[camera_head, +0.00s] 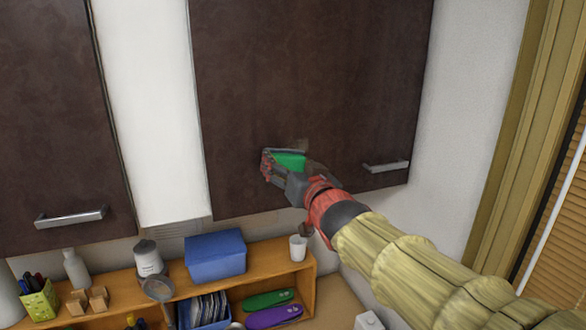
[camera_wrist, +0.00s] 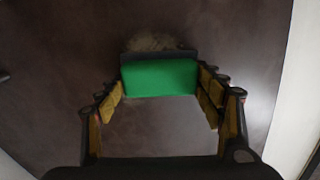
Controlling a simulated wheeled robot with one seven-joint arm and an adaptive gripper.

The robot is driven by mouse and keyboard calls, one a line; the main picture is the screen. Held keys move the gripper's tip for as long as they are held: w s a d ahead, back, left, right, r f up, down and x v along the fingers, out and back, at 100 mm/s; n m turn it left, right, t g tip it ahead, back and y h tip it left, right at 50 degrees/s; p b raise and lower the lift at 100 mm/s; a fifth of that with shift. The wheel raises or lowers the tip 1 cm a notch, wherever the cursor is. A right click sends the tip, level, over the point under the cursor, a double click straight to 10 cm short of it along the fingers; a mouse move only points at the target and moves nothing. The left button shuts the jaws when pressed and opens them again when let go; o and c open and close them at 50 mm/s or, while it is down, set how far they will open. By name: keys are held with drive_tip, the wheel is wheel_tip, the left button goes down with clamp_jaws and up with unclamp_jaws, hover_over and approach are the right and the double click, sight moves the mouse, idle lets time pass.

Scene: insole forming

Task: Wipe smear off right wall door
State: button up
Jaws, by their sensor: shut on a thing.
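The right wall door (camera_head: 310,80) is a dark brown cabinet front with a bar handle (camera_head: 386,166) at its lower right. My gripper (camera_head: 285,165) is at the lower middle of this door, shut on a green block with a grey pad (camera_head: 289,160). In the wrist view the green block (camera_wrist: 160,78) sits between the two fingers, its dark grey edge facing the door. A pale brownish smear (camera_wrist: 153,43) shows on the door just beyond the pad, partly hidden by it. I cannot tell whether the pad touches the door.
A left wall door (camera_head: 50,120) hangs beyond a white wall strip. Below is a wooden shelf (camera_head: 310,262) with a blue box (camera_head: 215,255), a white cup (camera_head: 298,247), a grey-white jar (camera_head: 148,258) and green and purple insoles (camera_head: 274,316). A curtain-like panel stands far right.

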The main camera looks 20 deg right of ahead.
drive_tip(key=shift+a+b, duration=0.25)
drive_tip(key=shift+b, duration=0.35)
drive_tip(key=a+b, duration=0.1)
drive_tip(key=b, duration=0.1)
drive_tip(key=shift+a+f+b, duration=0.15)
drive_tip(key=shift+a+b, duration=0.1)
drive_tip(key=shift+b, duration=0.15)
drive_tip(key=shift+a+b, duration=0.15)
drive_tip(key=shift+b, duration=0.5)
drive_tip(key=shift+a+b, duration=0.15)
drive_tip(key=shift+b, duration=0.85)
drive_tip(key=shift+a+b, duration=0.35)
drive_tip(key=shift+b, duration=0.7)
drive_tip(key=shift+a+b, duration=0.3)
drive_tip(key=shift+b, duration=0.5)
drive_tip(key=shift+r+p, duration=0.9)
drive_tip(key=shift+r, duration=0.25)
drive_tip(key=shift+p, duration=0.5)
